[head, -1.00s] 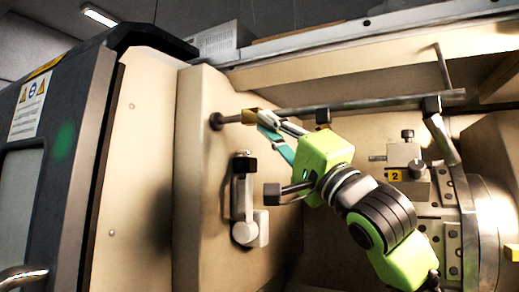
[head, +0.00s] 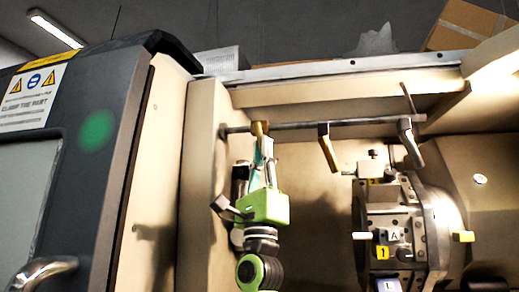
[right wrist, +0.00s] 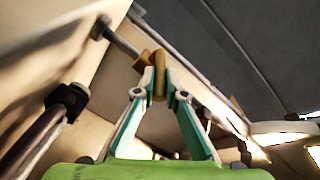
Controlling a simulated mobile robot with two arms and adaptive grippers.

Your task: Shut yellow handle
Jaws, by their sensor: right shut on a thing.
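A yellow handle (head: 260,129) sits on a grey rod (head: 290,125) that runs along the top of the machine's opening, near the rod's left end. My right gripper (head: 261,145) reaches up from below and is shut on this handle. In the right wrist view the two teal fingers close on the yellow handle (right wrist: 146,62), with the rod running past it to the upper left. The fingers cover part of the handle. A second, dull yellow handle (head: 327,148) hangs from the rod further right, clear of the gripper. My left gripper is not in view.
A grey lever (head: 411,142) hangs at the rod's right end. The tool turret (head: 385,222) stands at the lower right. The dark door (head: 75,170) with a metal handle (head: 45,270) stands at the left. A cardboard box (head: 468,25) lies on top at the back.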

